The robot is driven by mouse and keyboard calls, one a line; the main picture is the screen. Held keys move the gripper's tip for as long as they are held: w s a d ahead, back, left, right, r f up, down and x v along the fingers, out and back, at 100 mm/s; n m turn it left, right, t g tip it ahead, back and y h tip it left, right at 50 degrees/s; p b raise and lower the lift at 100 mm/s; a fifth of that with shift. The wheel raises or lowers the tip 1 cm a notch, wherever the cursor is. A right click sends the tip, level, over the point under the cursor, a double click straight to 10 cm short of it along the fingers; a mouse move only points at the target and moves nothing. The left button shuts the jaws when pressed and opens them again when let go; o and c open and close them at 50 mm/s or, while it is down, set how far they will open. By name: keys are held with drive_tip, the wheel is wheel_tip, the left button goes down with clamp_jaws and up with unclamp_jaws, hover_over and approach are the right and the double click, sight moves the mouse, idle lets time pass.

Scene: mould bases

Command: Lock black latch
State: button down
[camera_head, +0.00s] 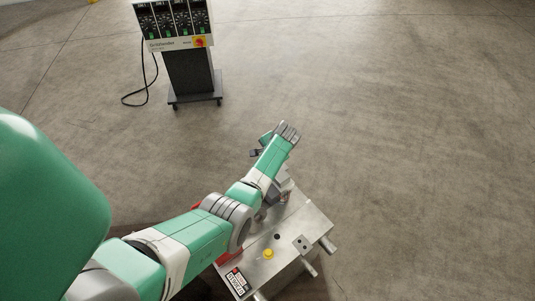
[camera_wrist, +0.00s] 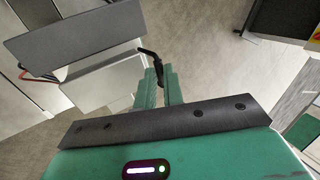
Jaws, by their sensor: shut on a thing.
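In the wrist view the two green fingers of my gripper (camera_wrist: 160,85) are closed together around the black latch (camera_wrist: 150,55). The latch is a thin, dark, bent piece. Its lower part lies between the fingertips, and its upper end sticks out beyond them, tilted to the upper left. A light metal block (camera_wrist: 105,80) is just left of the fingers. In the head view my arm reaches over the far end of the grey metal mould base (camera_head: 312,228). My arm hides the latch and fingertips there.
The mould base carries a yellow knob (camera_head: 268,253), a warning label (camera_head: 236,281) and protruding metal pins at its right side. A controller cabinet (camera_head: 188,75) on a wheeled stand, with a black cable, is at the back. The concrete floor to the right is clear.

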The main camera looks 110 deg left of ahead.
drive_tip(key=c, duration=1.5)
unclamp_jaws()
drive_tip(key=p+v, duration=0.3)
drive_tip(key=v, duration=0.4)
drive_tip(key=shift+r, duration=0.4)
drive_tip(key=shift+w+d, duration=0.1)
drive_tip(key=shift+w, duration=0.05)
